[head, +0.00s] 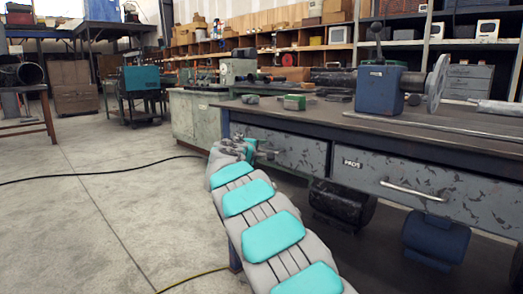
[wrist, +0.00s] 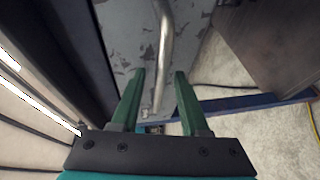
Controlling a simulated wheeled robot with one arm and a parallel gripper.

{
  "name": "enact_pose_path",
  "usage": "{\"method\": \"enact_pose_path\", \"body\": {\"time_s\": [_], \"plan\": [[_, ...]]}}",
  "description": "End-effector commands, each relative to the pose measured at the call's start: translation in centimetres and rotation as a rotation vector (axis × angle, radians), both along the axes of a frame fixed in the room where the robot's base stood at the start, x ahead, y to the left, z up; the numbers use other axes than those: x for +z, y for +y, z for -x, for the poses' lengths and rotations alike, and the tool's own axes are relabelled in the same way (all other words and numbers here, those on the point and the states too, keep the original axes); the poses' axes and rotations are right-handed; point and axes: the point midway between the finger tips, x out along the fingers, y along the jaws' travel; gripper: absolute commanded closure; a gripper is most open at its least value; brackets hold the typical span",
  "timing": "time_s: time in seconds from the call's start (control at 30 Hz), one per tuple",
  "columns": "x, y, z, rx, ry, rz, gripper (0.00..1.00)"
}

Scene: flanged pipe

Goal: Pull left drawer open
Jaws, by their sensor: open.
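The left drawer (head: 300,153) is a grey front with chipped paint under the workbench, and it looks closed. Its metal handle (head: 266,154) is partly hidden by my arm's end in the head view. In the wrist view the curved handle (wrist: 166,45) runs down the drawer face (wrist: 125,40). My gripper (wrist: 159,73) has two green fingers spread apart. The lower part of the handle shows between them, with a gap on each side. I cannot tell how deep the handle sits between the fingers. The fingers are not shut on it.
The bench top (head: 400,122) bears a blue machine (head: 380,88). Dark motor-like objects hang under the bench. The floor (head: 110,215) at left is open, with a black cable across it.

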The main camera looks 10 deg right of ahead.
Motion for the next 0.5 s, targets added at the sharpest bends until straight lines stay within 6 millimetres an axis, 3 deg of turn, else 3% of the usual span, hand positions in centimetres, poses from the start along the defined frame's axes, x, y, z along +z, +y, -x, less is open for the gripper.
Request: {"method": "enact_pose_path", "body": {"time_s": [0.17,0.5], "plan": [[0.00,0.00,0.01,0.000,0.000,0.000,0.55],[0.00,-0.02,0.03,0.000,0.000,0.000,0.94]]}}
